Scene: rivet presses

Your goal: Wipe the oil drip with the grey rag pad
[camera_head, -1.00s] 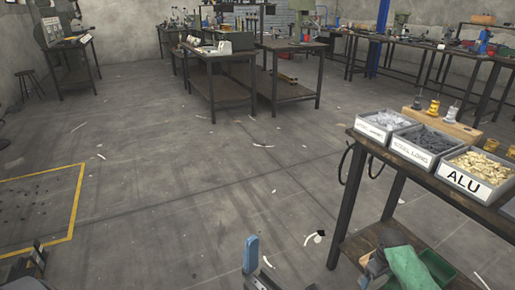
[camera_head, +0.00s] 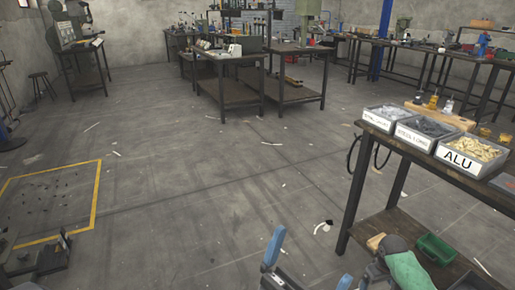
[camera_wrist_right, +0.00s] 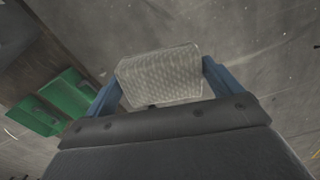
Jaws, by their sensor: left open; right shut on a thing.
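The grey rag pad (camera_wrist_right: 160,78) is a pale, textured block in the right wrist view. It sits between the two blue fingers of my right gripper (camera_wrist_right: 160,80), which is shut on it and holds it over grey floor. My left gripper (camera_head: 274,250) is open at the bottom middle of the head view. I cannot make out the oil drip in either view.
A bench (camera_head: 402,155) at the right carries bins of rivets, one marked ALU (camera_head: 460,160). A yellow floor outline (camera_head: 97,190) lies at left.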

